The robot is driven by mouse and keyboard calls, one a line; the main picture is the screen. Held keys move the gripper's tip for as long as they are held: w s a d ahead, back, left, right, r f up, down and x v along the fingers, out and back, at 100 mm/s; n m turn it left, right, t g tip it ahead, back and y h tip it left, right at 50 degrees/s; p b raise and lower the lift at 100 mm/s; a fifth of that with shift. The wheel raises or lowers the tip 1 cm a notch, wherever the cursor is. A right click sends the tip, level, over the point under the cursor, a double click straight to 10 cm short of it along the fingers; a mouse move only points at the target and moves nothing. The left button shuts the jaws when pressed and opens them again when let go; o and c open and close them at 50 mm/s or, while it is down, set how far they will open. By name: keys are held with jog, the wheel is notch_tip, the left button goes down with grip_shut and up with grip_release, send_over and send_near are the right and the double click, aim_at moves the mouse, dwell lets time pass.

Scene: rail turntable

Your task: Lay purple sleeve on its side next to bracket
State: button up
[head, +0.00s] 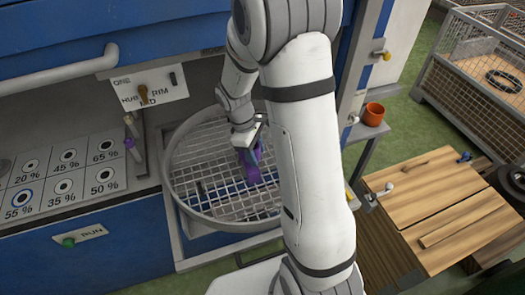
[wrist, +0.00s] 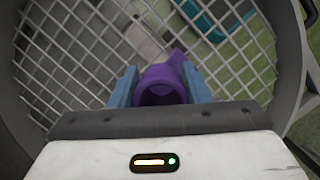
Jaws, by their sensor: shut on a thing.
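The purple sleeve (head: 251,172) is in my gripper (head: 247,156), over the round mesh turntable (head: 178,192). In the wrist view the sleeve (wrist: 163,82) sits between the two blue fingers of my gripper (wrist: 160,90), which are shut on it. Its round open end faces the wrist camera, and a narrower part points up and right. I cannot tell whether the sleeve touches the mesh. I cannot make out a bracket with certainty; my arm hides part of the turntable's right side in the head view.
The turntable has a raised grey rim. A blue cabinet with a panel of percent labels (head: 65,175) stands at left. An orange pot (head: 373,114) sits on a small shelf at right. A wooden-topped bench (head: 440,205) is at the right. Much of the mesh is clear.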

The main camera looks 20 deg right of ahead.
jog(key=p, duration=0.1)
send_over(266, 160)
notch_tip(266, 160, down, 3)
jog(key=shift+p, duration=0.4)
jog(key=shift+f+p, duration=0.3)
jog(key=shift+f, duration=1.65)
jog(key=shift+f, duration=0.2)
jog(key=o, duration=1.2)
jog(key=shift+c, duration=0.2)
jog(key=shift+r, duration=0.15)
